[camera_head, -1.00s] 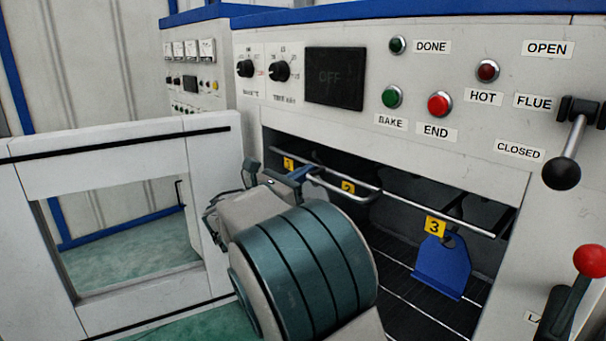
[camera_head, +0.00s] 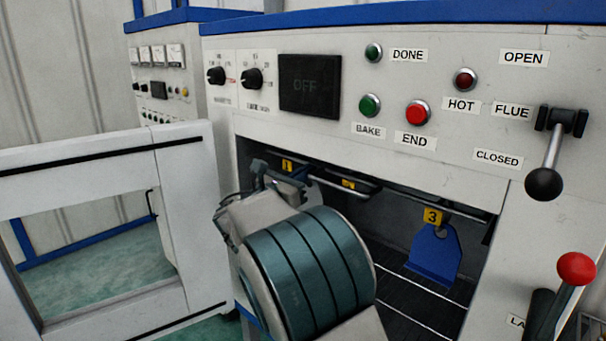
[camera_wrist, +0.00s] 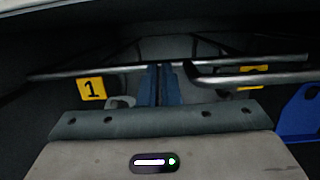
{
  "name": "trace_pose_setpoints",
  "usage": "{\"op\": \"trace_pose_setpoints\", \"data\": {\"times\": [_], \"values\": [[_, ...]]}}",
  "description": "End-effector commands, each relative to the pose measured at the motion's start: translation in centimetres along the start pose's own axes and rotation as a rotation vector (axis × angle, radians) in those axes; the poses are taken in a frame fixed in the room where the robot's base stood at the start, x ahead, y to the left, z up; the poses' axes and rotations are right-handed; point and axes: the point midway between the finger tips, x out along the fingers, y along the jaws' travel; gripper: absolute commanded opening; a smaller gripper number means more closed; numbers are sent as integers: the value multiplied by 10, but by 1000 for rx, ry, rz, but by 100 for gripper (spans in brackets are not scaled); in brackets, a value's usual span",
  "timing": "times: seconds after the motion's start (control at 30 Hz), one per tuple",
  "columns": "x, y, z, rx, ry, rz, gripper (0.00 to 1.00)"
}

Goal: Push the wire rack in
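The wire rack (camera_wrist: 100,70) is a set of thin metal bars inside the dark oven opening. Its front bar runs across the wrist view, with thinner wires behind. In the head view a bar (camera_head: 335,189) shows just right of my gripper (camera_head: 283,182), near tag 2. In the wrist view my gripper's blue fingers (camera_wrist: 161,85) stand side by side with almost no gap, in front of the bar. They look shut with nothing visible between them. Whether they touch the bar is unclear. My wrist hides part of the rack in the head view.
A blue plate (camera_head: 434,255) hangs at tag 3 (camera_head: 432,216), right of my arm. The open white door (camera_head: 190,210) stands left. The control panel (camera_head: 240,115) overhangs the opening. A black-knobbed flue lever (camera_head: 544,183) and red-knobbed lever (camera_head: 576,268) stick out at right.

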Motion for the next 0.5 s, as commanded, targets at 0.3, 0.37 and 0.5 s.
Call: {"op": "trace_pose_setpoints", "data": {"times": [0.3,0.37,0.5], "values": [[-45,4,-5,-1,-1,-6,0],[-60,3,-5,0,-1,-7,0],[-94,5,-4,0,-1,-2,0]]}}
